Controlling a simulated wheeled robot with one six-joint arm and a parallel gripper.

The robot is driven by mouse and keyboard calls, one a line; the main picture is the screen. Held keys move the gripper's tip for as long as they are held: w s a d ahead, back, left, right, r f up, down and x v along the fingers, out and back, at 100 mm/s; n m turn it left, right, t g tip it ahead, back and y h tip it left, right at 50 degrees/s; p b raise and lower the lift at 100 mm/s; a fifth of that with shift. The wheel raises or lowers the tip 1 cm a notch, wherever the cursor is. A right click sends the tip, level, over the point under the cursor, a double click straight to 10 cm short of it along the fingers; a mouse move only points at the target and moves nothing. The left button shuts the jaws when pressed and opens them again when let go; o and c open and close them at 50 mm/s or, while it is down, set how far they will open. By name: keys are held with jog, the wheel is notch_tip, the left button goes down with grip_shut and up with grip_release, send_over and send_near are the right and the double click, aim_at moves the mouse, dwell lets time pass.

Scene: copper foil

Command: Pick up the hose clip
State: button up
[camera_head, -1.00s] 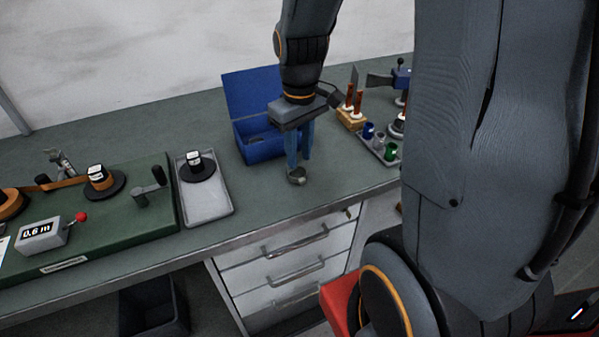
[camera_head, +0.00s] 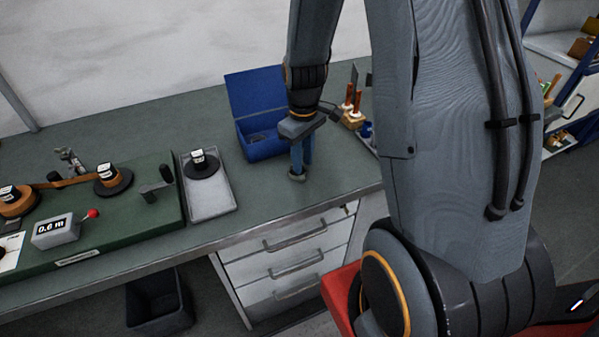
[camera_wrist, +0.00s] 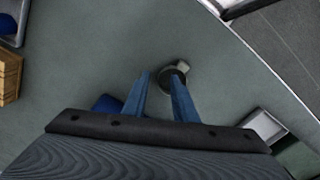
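The hose clip (camera_head: 297,175) is a small grey metal ring standing on the green-grey bench top near its front edge. It also shows in the wrist view (camera_wrist: 182,67), at the tip of the right-hand finger. My gripper (camera_head: 302,168) points down at the clip with its two blue fingers apart. In the wrist view there is a clear gap between the fingertips (camera_wrist: 160,75). The right-hand finger overlaps the ring and hides part of it. I cannot tell whether that fingertip is inside the ring, touching it or just above it.
An open blue box (camera_head: 262,146) stands behind the clip. A grey tray (camera_head: 212,208) with a black spool is to the left, beside a green measuring board (camera_head: 130,222). A wooden tool block (camera_head: 352,119) stands behind right. The bench around the clip is clear.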

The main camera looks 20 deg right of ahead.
jog(key=shift+f, duration=0.3)
grip_shut()
jog(key=shift+r, duration=0.1)
